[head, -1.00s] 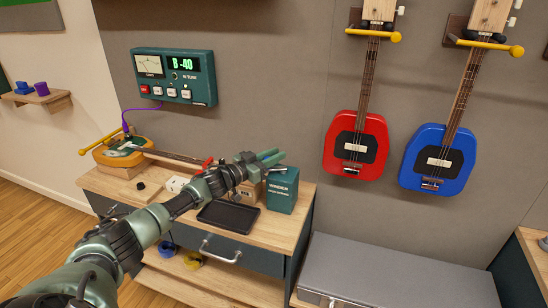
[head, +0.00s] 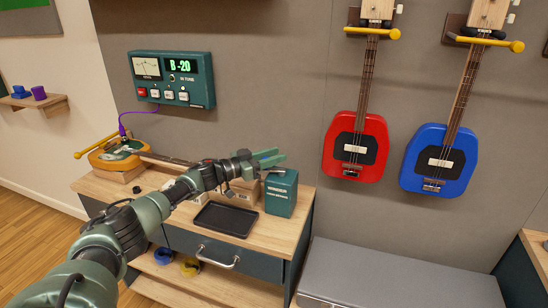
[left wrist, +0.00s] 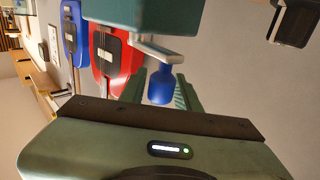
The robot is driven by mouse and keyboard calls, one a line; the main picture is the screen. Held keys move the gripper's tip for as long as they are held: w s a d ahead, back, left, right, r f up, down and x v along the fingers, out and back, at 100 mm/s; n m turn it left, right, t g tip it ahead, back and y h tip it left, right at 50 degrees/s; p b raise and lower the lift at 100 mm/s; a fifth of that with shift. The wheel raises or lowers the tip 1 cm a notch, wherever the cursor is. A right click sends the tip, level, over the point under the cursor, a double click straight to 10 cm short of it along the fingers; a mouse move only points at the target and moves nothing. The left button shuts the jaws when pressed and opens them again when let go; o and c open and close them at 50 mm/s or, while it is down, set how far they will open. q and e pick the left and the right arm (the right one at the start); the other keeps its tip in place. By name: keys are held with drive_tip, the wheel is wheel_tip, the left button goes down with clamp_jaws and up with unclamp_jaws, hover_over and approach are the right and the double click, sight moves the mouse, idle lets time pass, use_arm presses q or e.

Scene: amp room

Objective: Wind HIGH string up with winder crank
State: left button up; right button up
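A teal box (head: 281,194) stands at the right end of the bench, with a grey crank arm (head: 277,171) on top. A blue crank knob (left wrist: 160,86) shows in the left wrist view. The teal tuner (head: 173,79) on the wall reads "B -20". The strings are too small to tell apart. My right gripper is out of view.
A red instrument (head: 356,148) and a blue one (head: 437,158) hang on the wall. A grey case (head: 390,270) stands to the bench's right.

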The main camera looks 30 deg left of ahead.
use_arm(q)
drive_tip(key=shift+o, duration=0.2)
drive_tip(key=shift+s+a+f, duration=0.1)
drive_tip(key=shift+s, duration=0.15)
drive_tip(key=b+v, duration=0.1)
drive_tip(key=v, duration=0.6)
drive_tip(key=shift+s, duration=0.1)
idle(0.3)
